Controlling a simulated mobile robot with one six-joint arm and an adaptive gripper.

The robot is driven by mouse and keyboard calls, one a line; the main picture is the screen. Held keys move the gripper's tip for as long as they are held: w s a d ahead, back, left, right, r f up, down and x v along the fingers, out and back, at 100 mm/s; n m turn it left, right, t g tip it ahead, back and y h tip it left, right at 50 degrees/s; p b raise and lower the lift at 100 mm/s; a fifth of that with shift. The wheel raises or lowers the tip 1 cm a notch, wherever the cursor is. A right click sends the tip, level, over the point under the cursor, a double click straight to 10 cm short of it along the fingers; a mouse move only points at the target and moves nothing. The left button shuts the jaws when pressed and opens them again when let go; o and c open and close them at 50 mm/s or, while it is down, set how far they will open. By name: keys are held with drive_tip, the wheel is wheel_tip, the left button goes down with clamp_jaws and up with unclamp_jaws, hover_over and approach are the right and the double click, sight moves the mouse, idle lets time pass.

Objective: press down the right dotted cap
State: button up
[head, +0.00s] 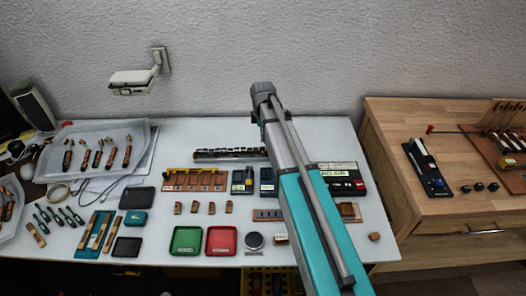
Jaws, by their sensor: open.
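I cannot make out a cap with dots on it; any such marking is too small to tell or hidden. Two small dark devices stand side by side near the table's middle: the left one (243,181) and the right one (268,182), which is close to my arm. My arm runs from the bottom right up over the table to a grey joint above its back edge. It covers part of the table. My gripper does not show; the arm may hide it.
A wooden cabinet (400,120) at right carries a black board (427,166) and small black knobs (479,187).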

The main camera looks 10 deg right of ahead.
sight(263, 148)
drive_tip(key=shift+f+b, duration=3.45)
drive_tip(key=shift+f, duration=0.25)
clamp_jaws()
